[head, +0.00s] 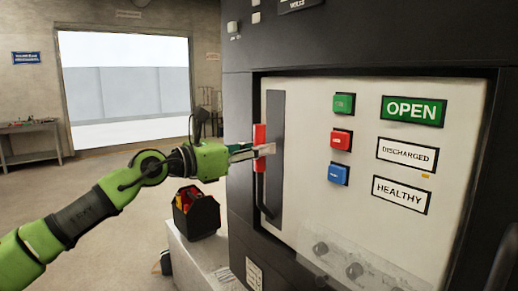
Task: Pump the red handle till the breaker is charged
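The red handle (259,137) stands upright on a dark lever in the slot at the left of the breaker's pale front panel (310,120). My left gripper (264,151) reaches it from the left, with one finger in front of the handle and the other passing behind it. The fingers look closed on it. The charge indicator (407,155) reads DISCHARGED. Above it a green indicator (412,111) reads OPEN, and below it another (400,195) reads HEALTHY. My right gripper does not show.
Green (343,104), red (341,139) and blue (338,174) buttons sit right of the slot. A dark tool box (197,216) stands on a pale block (196,255) below my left arm. A bench (30,142) is far left. The floor between is open.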

